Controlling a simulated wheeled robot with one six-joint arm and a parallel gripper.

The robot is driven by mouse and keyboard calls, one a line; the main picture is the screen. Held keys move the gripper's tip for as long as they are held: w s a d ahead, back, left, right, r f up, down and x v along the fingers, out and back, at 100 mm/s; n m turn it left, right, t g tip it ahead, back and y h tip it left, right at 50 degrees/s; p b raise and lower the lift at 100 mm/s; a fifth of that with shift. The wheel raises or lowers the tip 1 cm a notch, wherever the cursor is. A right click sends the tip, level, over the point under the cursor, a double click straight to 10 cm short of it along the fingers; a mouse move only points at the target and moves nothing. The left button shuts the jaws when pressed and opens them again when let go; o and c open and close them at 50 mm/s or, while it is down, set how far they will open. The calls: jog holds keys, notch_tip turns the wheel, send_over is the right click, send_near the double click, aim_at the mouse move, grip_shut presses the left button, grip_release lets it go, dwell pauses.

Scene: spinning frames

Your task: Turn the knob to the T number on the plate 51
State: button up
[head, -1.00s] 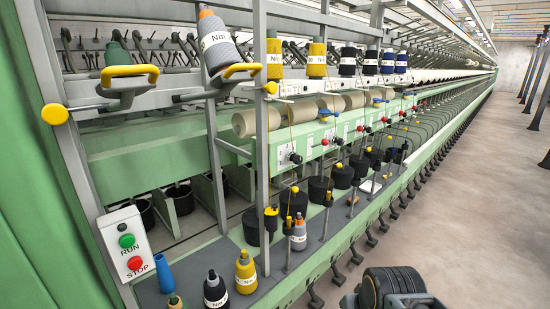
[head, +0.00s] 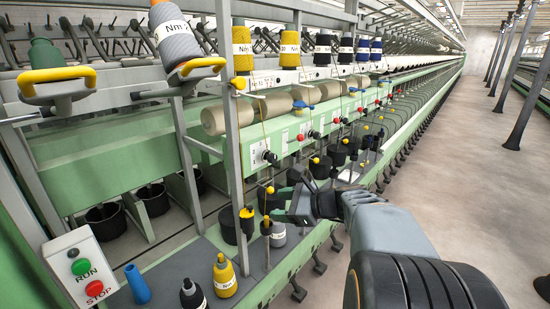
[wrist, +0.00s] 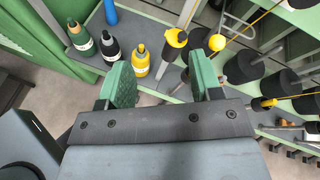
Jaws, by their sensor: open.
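A white plate with a black knob (head: 270,157) is on the front of the green rail. A red button sits to its right, and similar plates follow along the rail. The knob's pointer and the small print on its plate are too small to read. A white label (head: 262,82) with small print is on the upper rail, and I cannot read it surely as 51. My gripper (head: 283,196) is open and empty, below and to the right of this knob and apart from it. In the wrist view its green-padded fingers (wrist: 160,70) are spread wide, and no knob shows there.
A grey upright post (head: 232,130) stands left of the knob. Yarn bobbins (head: 242,48) sit above. Yellow (head: 224,277) and dark bottles, a blue cone (head: 137,284) and a RUN/STOP box (head: 85,272) are at lower left. The floor aisle (head: 440,150) at right is clear.

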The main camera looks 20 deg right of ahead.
aim_at(275, 161)
jog(key=w+d+r+m+t+h, duration=0.1)
jog(key=d+r+m+t, duration=0.2)
jog(key=d, duration=0.2)
jog(key=w+d+r+m+t, duration=0.1)
jog(key=d+r+m+t, duration=0.1)
jog(key=d+m, duration=0.25)
jog(key=shift+t, duration=0.3)
jog(key=p+x, duration=0.1)
jog(key=x, duration=0.3)
jog(key=p+x, duration=0.1)
jog(key=x, duration=0.4)
jog(key=d+p+x, duration=0.1)
jog(key=x, duration=0.3)
jog(key=shift+w+a, duration=0.15)
jog(key=shift+w, duration=0.25)
jog(key=shift+c, duration=0.2)
jog(key=c, duration=0.9)
jog(key=shift+o, duration=0.2)
jog(key=shift+n, duration=0.25)
jog(key=shift+b, duration=0.55)
